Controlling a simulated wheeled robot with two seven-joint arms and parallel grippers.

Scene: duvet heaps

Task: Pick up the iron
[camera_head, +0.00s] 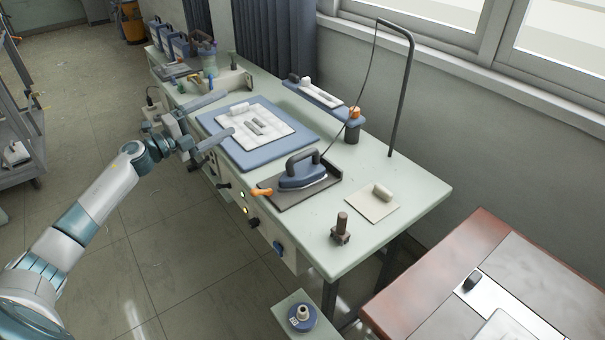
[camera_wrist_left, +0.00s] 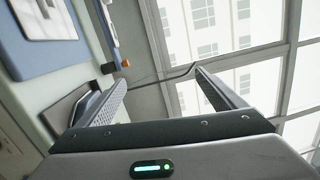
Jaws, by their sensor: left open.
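The iron (camera_head: 303,174) has a blue body and a dark handle. It sits upright on a dark rest plate (camera_head: 328,183) on the pale green table, with its cord running up to a bent metal stand. My left gripper (camera_head: 228,113) is open and empty over the table's near edge, beside the blue pressing board, to the left of the iron and apart from it. In the left wrist view my left gripper (camera_wrist_left: 158,82) has its fingers spread, with part of the iron (camera_wrist_left: 86,107) partly hidden behind one finger. My right gripper is not in view.
A blue board (camera_head: 216,125) with a white cloth lies left of the iron. A cream pad (camera_head: 374,208) with a roll and a brown-topped peg (camera_head: 342,228) stand right of it. The metal stand (camera_head: 404,95) rises at the back edge. A brown table (camera_head: 430,280) is at lower right.

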